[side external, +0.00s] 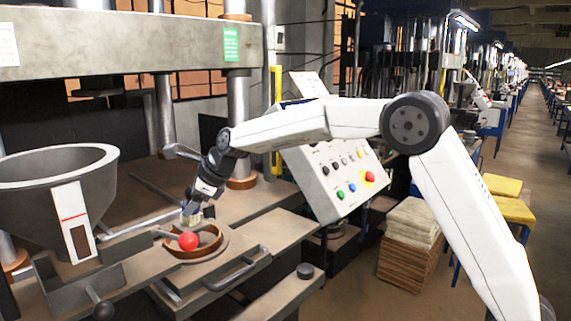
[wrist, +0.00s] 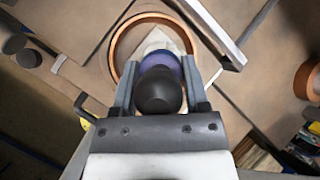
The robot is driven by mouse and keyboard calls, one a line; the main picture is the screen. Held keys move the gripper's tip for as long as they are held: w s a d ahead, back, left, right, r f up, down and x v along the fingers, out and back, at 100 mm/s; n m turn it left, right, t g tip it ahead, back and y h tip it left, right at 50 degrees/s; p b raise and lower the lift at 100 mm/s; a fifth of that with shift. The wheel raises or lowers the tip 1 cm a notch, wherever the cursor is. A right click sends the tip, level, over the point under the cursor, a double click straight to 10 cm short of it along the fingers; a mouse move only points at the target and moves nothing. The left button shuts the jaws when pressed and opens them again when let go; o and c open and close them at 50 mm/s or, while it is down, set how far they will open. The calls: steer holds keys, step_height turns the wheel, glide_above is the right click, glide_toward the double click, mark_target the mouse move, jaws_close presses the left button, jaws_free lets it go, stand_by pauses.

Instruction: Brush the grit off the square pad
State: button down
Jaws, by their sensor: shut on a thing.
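My gripper (side external: 191,211) points down just above a round brown ring (side external: 214,251) on the press table. In the wrist view its two grey fingers (wrist: 160,66) are shut on a brush-like tool (wrist: 157,91) with a dark rounded end and a purple-blue part beyond it. A pale, angular shape shows past the tool inside the copper-brown ring (wrist: 115,50). I cannot tell whether it is the square pad or the tool's bristles. The tool and fingers hide much of the ring's inside. Grit is too small to make out.
A red ball (side external: 188,241) stands at the ring's near side. A large grey funnel (side external: 95,165) is on the left. A bent metal handle (side external: 236,276) lies in front, and a button panel (side external: 340,178) stands to the right. A steel column (side external: 238,110) rises behind.

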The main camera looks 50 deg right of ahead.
steer(key=shift+w+f, duration=0.1)
steer(key=shift+w, duration=1.5)
step_height(320, 180, up, 8)
